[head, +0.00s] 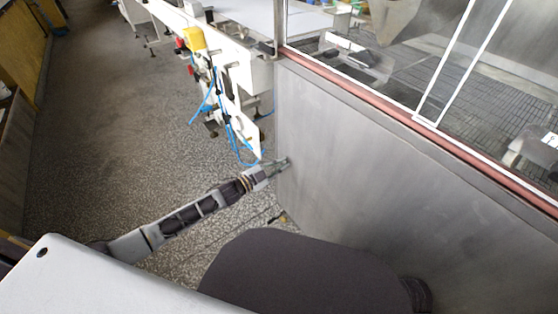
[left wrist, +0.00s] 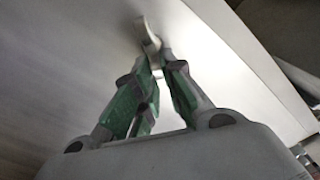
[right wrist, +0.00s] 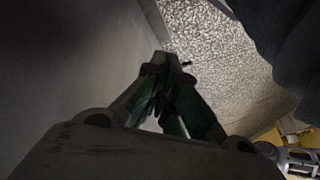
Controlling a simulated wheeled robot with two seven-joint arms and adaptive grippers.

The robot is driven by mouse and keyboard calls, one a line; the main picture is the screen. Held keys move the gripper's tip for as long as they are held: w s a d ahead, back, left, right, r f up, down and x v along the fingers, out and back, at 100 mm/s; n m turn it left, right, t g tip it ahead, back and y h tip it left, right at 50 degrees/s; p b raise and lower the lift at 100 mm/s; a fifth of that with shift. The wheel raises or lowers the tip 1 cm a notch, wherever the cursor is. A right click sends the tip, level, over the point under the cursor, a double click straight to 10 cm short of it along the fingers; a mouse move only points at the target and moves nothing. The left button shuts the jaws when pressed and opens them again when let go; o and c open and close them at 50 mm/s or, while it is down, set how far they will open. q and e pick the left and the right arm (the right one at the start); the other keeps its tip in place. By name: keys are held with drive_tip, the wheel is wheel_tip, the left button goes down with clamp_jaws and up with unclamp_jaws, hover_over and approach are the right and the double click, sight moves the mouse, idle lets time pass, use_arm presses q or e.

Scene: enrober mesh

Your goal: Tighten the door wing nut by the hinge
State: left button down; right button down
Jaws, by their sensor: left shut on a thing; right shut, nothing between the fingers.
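The door is a large grey metal panel (head: 370,185) on the right of the head view, with a reddish-brown rail and glazing above it. My left gripper (head: 284,163) reaches the panel's face near its left edge. In the left wrist view my left gripper (left wrist: 160,64) is shut on the wing nut (left wrist: 148,36), a small pale metal piece against the panel. Its lower part is hidden between the fingertips. The hinge cannot be made out. My right gripper (right wrist: 170,64) is shut and empty in the right wrist view, beside a grey panel and above the speckled floor.
A white machine frame (head: 235,75) with a yellow box (head: 194,39), red buttons and blue hoses stands just beyond the panel's left edge. Speckled floor (head: 110,110) is open to the left. A brown-and-yellow wall or cabinet (head: 22,60) lines the far left.

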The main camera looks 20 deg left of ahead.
use_arm(q)
drive_tip(key=m, duration=0.3)
drive_tip(key=f+m, duration=0.1)
drive_tip(key=m, duration=0.3)
drive_tip(key=f+m, duration=0.1)
drive_tip(key=m, duration=0.2)
drive_tip(key=shift+s+d+f+m, duration=0.25)
drive_tip(key=shift+s+d+m, duration=0.05)
drive_tip(key=shift+s+d, duration=0.1)
use_arm(e)
drive_tip(key=shift+s+f, duration=0.2)
drive_tip(key=shift+s, duration=0.05)
use_arm(q)
drive_tip(key=shift+w, duration=0.1)
